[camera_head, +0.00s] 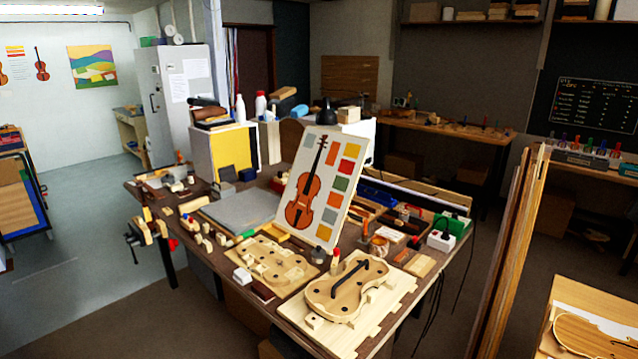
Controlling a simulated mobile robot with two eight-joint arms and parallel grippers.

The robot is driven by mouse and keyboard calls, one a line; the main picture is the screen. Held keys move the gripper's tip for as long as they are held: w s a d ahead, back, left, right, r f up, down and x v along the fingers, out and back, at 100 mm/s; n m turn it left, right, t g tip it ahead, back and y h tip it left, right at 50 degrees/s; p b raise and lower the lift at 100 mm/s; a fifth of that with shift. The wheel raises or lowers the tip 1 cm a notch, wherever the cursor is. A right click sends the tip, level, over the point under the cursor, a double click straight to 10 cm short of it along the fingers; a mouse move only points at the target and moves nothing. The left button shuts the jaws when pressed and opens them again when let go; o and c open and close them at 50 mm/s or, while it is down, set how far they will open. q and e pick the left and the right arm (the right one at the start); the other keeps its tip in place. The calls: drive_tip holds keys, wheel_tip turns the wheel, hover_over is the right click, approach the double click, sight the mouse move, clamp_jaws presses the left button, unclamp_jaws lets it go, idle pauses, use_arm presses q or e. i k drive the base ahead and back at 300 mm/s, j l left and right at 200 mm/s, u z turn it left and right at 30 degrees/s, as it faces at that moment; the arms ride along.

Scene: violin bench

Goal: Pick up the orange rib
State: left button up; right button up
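I cannot pick out an orange rib with certainty in the head view. Small orange items, such as an orange-brown piece (379,246), lie to the right of the violin board, too small to identify. A pale violin-shaped form (325,306) with a black curved piece on it lies on a wooden board (378,325) at the front of the workbench. A second pale board (262,262) with blocks lies to its left. Neither of my grippers is in view.
A panel with a violin picture and colour swatches (340,200) stands on the cluttered workbench (133,187). Tall wooden planks (508,250) stand at right, beside another table with a violin part (590,335). The floor at left (80,290) is clear.

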sight(364, 213)
drive_tip(key=i+j+z, duration=0.15)
drive_tip(key=i+z, duration=0.15)
drive_tip(key=i, duration=0.25)
drive_tip(key=i+j+z, duration=0.25)
drive_tip(key=i, duration=0.25)
